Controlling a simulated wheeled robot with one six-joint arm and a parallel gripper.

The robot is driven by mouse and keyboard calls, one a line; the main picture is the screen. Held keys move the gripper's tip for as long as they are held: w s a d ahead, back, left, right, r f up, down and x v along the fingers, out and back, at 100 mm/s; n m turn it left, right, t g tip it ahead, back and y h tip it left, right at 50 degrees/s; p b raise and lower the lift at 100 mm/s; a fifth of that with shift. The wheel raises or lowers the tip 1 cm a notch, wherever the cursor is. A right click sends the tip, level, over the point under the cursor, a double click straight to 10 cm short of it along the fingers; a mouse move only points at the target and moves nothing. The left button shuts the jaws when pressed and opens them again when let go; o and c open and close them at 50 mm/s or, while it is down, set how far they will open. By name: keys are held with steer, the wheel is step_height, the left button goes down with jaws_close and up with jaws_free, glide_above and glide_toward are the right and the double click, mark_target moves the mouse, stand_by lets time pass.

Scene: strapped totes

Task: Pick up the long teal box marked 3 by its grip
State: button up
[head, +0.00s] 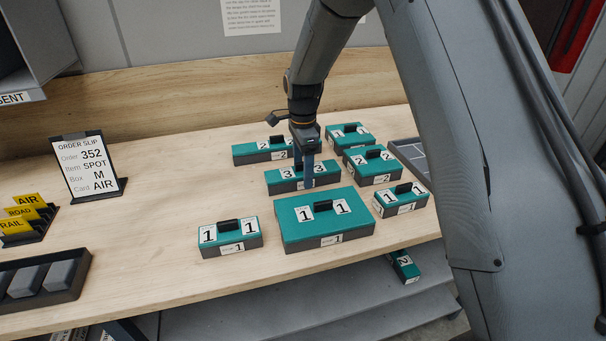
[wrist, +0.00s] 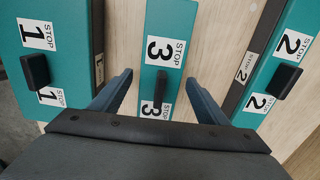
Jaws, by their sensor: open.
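The long teal box marked 3 (head: 278,178) lies on the wooden table behind the large teal box marked 1. In the wrist view, the box marked 3 (wrist: 169,80) runs down the middle, with its black grip (wrist: 160,88) on top. My gripper (head: 308,178) is over this box in the head view and partly hides its middle. In the wrist view, my gripper (wrist: 160,85) is open, with one finger on each side of the box and the grip between them. Nothing is held. Whether the fingers touch the box cannot be told.
The large teal box marked 1 (head: 325,231) stands close in front. A long box marked 2 (head: 245,155) lies behind, and several other teal boxes stand to the right. A smaller box marked 1 (head: 229,239) is front left. The table's left middle is clear.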

steer(key=shift+f, duration=0.9)
steer(key=c, duration=1.4)
steer(key=shift+c, duration=0.3)
steer(key=shift+r, duration=0.1)
